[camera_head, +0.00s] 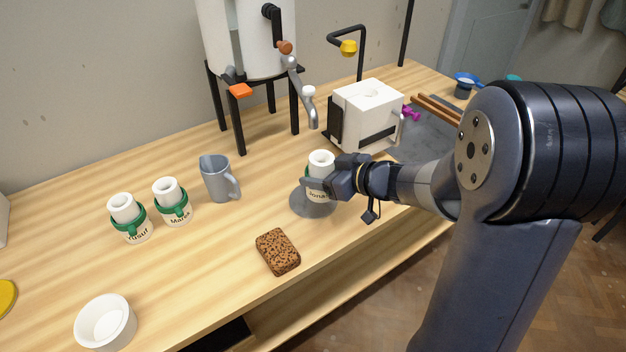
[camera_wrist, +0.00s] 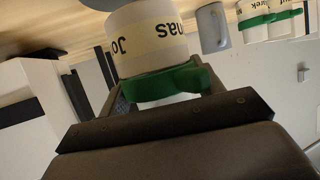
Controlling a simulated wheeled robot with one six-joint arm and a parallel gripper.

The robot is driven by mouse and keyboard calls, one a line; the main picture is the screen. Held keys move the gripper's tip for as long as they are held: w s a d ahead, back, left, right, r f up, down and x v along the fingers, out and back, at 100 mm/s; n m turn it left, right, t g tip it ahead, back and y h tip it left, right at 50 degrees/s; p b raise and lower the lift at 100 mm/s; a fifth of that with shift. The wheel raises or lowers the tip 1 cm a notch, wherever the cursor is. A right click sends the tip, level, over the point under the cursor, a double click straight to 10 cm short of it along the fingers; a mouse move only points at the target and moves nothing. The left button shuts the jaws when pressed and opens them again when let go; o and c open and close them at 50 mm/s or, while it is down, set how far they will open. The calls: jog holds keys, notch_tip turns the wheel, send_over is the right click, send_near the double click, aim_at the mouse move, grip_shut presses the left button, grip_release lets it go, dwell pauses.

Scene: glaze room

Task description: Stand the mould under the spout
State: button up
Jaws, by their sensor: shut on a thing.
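A white cylindrical mould with a green band and a label reading "Jonas" (camera_head: 320,162) is upright in my gripper (camera_head: 324,185). My gripper is shut on it from the right, and in the wrist view the mould (camera_wrist: 150,42) sits between the fingers. It is over a dark grey round disc (camera_head: 312,206); I cannot tell whether it touches the disc. The metal spout (camera_head: 306,98) comes from a white tank (camera_head: 262,45) on black legs, behind and left of the mould. Two similar moulds, "Yusuf" (camera_head: 130,222) and "Marek" (camera_head: 171,204), stand at the left.
A grey jug (camera_head: 216,177) stands between the left moulds and the disc. A brown sponge (camera_head: 277,252) lies near the front edge, and a white bowl (camera_head: 106,322) is front left. A white block with a purple knob (camera_head: 370,108) stands behind my gripper. The bench below the spout looks clear.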

jog(key=shift+w+a, duration=0.65)
jog(key=shift+a, duration=0.15)
jog(key=shift+w+a+f+b, duration=0.1)
jog(key=shift+f+b, duration=0.65)
jog(key=shift+f, duration=1)
jog(key=shift+f, duration=0.15)
jog(key=o, duration=1.1)
jog(key=shift+r, duration=0.25)
jog(key=p+v, duration=0.2)
jog(key=v, duration=1)
